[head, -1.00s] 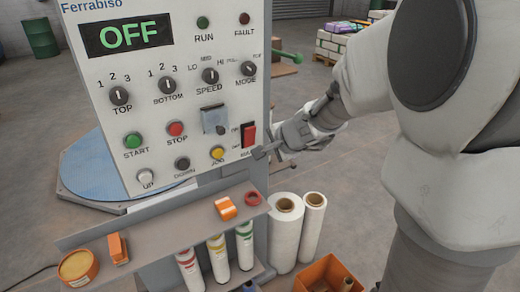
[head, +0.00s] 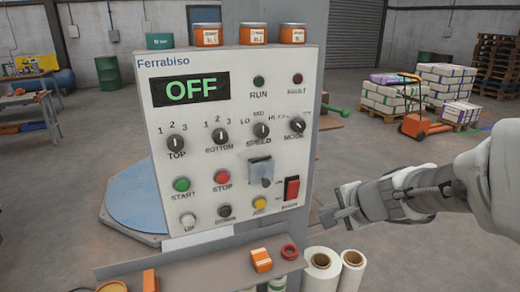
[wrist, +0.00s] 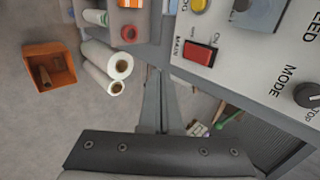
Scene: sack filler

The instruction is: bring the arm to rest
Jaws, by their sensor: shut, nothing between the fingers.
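My gripper (head: 326,217) is shut and empty, to the right of the control panel's lower right corner, apart from the red main switch in the picture. In the wrist view its closed fingers (wrist: 162,104) point toward the panel's edge. The control panel (head: 235,133) stands upright and its display (head: 191,88) reads OFF in green. The red main switch (head: 291,189) sits at the panel's lower right and also shows in the wrist view (wrist: 199,53). My arm reaches in from the right.
A shelf (head: 200,268) below the panel carries small items, including an orange block (head: 261,259). White rolls (head: 322,270) stand under it on the right. An orange box (wrist: 50,66) sits on the floor. Palletised sacks (head: 425,97) stand far back; the right floor is mostly open.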

